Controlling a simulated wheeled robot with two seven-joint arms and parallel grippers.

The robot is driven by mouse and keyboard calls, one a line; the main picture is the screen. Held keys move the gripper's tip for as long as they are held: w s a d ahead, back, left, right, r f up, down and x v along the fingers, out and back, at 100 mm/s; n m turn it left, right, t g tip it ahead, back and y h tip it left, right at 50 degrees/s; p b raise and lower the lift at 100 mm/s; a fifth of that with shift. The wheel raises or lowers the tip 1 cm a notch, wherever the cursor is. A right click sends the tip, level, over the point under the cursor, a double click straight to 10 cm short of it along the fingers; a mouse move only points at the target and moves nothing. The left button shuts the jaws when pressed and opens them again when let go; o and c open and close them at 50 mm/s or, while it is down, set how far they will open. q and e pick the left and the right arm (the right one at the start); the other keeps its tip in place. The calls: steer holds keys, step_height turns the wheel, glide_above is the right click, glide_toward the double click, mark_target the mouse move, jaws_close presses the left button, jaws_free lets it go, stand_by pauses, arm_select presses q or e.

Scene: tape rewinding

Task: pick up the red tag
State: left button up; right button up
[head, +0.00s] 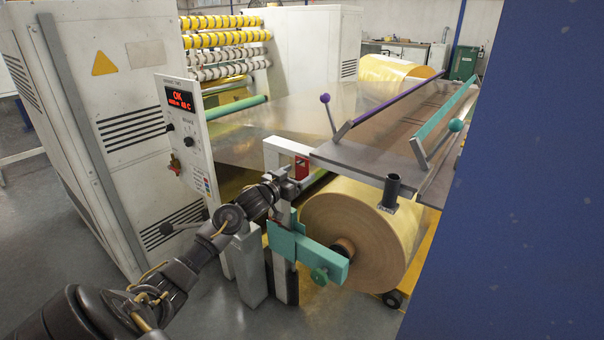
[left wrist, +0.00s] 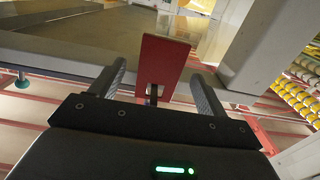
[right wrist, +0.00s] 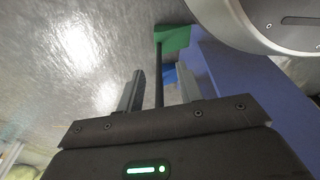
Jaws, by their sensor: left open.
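The red tag (head: 301,168) hangs at the white frame post beside the large film roll in the head view. In the left wrist view the red tag (left wrist: 164,58) is a flat red plate standing between my left gripper's fingers, with a small dark piece at its lower end. My left gripper (left wrist: 159,72) is open, with a gap on both sides of the tag. In the head view my left gripper (head: 296,184) is just below the tag, its fingers hard to make out. My right gripper (right wrist: 158,80) is open; a thin dark rod with a green end (right wrist: 173,40) shows between its fingers.
The white post (head: 283,148), the grey table (head: 385,135) and the teal clamp block (head: 310,252) crowd the left gripper. The film roll (head: 345,225) is close on the right. A control panel (head: 186,135) stands on the left. A blue surface (head: 535,190) blocks the right side.

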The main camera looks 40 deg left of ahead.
arm_select(q)
steer(key=shift+w, duration=0.3)
steer(key=shift+c, duration=0.3)
steer(key=c, duration=1)
steer(key=shift+o, duration=0.2)
